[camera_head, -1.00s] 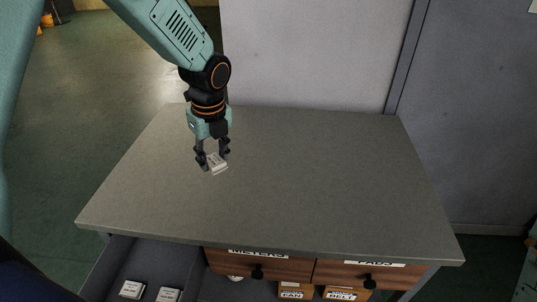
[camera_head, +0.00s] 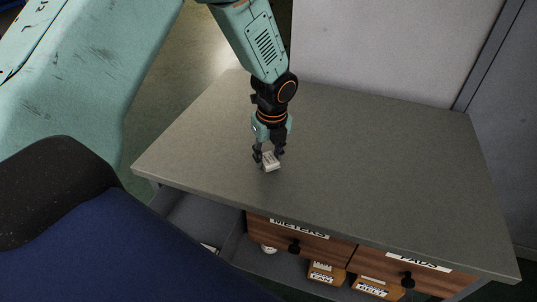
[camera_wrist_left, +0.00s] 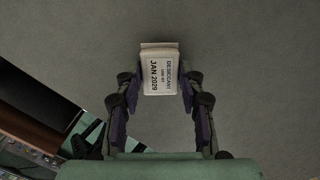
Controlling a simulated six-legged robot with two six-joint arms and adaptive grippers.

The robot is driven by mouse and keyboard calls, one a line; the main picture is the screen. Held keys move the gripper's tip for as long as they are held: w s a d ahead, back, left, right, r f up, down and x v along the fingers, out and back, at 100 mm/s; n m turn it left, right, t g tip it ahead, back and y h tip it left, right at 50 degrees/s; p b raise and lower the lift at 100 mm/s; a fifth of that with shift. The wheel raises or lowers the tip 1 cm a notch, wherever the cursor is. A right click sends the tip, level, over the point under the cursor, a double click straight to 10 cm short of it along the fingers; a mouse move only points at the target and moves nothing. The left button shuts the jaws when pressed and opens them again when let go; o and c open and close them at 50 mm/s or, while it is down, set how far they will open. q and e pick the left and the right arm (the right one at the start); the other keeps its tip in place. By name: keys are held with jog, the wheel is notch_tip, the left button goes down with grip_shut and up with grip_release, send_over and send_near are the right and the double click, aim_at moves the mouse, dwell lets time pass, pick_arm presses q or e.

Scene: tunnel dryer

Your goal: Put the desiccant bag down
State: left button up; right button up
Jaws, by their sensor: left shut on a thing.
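The desiccant bag (camera_head: 271,164) is a small white packet, held at the tips of my left gripper (camera_head: 268,156) over the left part of the grey tabletop (camera_head: 380,155). In the left wrist view the bag (camera_wrist_left: 160,75) sits between the two fingers of the left gripper (camera_wrist_left: 160,92), with its printed label reading desiccant and JAN 2029. The fingers are shut on it. Whether its underside touches the tabletop I cannot tell. My right gripper is not in view.
The tabletop around the bag is clear. Below the front edge are wooden drawers labelled METERS (camera_head: 299,229) and PADS (camera_head: 418,261), and an open grey drawer (camera_head: 200,220) at left. Orange boxes (camera_head: 325,273) stand lower down. A pale panel (camera_head: 395,45) rises behind the table.

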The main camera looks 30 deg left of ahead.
aim_at(272, 163)
pick_arm(q)
jog(key=o, duration=0.9)
jog(key=shift+d, duration=0.25)
jog(key=shift+c, duration=0.2)
jog(key=shift+o, duration=1.4)
jog(key=shift+a, duration=0.2)
jog(key=shift+d+r, duration=0.1)
jog(key=shift+d, duration=0.05)
notch_tip(272, 163, up, 12)
jog(key=d+p, duration=0.1)
jog(key=p, duration=0.1)
jog(key=shift+s, duration=0.4)
jog(key=shift+d, duration=0.1)
